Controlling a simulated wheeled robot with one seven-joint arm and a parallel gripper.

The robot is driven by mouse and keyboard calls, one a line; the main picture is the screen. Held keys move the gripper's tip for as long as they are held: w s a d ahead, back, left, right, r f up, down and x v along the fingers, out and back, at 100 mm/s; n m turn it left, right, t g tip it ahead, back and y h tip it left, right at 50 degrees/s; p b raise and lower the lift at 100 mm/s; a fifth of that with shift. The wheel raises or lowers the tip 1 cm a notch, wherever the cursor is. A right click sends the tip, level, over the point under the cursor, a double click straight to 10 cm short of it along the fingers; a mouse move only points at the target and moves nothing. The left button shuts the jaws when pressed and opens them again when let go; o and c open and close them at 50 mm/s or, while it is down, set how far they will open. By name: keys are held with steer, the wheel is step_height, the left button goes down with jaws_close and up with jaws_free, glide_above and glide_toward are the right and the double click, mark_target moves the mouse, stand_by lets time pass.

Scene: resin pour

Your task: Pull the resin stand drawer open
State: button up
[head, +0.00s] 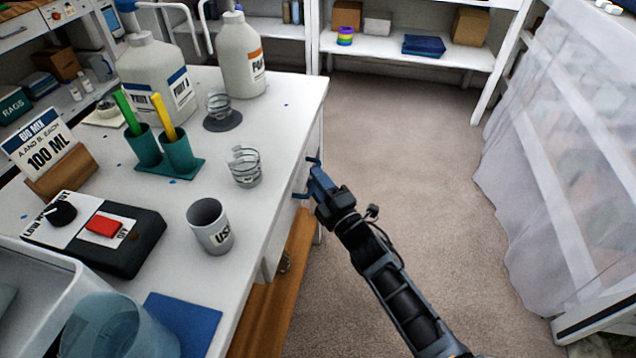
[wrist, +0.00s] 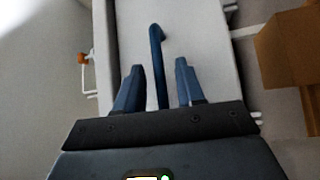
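The resin stand (head: 285,130) is the white-topped table on the left in the head view. Its drawer has a white front (wrist: 205,45) with a blue bar handle (wrist: 157,55), seen close in the wrist view. My gripper (wrist: 160,82) has its two blue fingers apart, one on each side of the handle, with a visible gap on both sides. In the head view my gripper (head: 314,182) is at the stand's right side by the handle, whose ends stick out past it. Most of the drawer front is hidden in the head view.
A wooden shelf (head: 275,315) lies below. Floor right of the stand (head: 420,160) is clear up to a curtained rack (head: 550,150).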

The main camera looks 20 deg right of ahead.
jaws_close()
stand_by(0.6)
